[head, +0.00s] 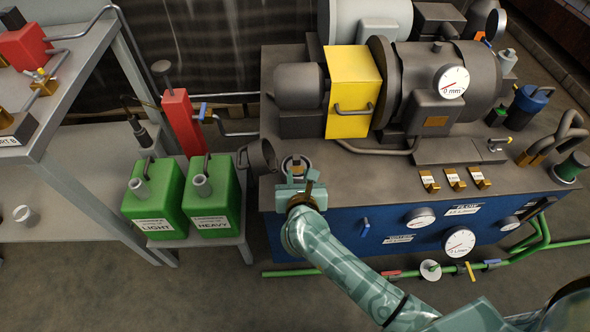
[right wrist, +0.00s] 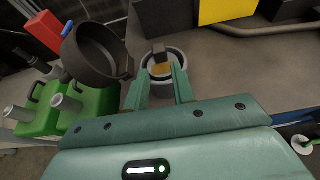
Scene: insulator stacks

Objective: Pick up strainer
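What looks like the strainer (right wrist: 161,69), a small tan and dark piece, sits inside a pale round ring (right wrist: 149,60) at the machine's left front corner. The ring also shows in the head view (head: 295,161). A dark round lid or cup (head: 262,156) stands tilted open just left of it; it also shows in the right wrist view (right wrist: 97,52). My right gripper (head: 296,176) is at the ring, its two fingers (right wrist: 160,80) apart with the strainer between or just beyond their tips. Contact cannot be told. My left gripper is not in view.
Green cans marked LIGHT (head: 153,203) and HEAVY (head: 212,196) stand on a low stand to the left. A red block (head: 182,122) is behind them. A yellow box (head: 352,90) and a large motor (head: 450,85) stand on the machine. Gauges and green pipes line its blue front.

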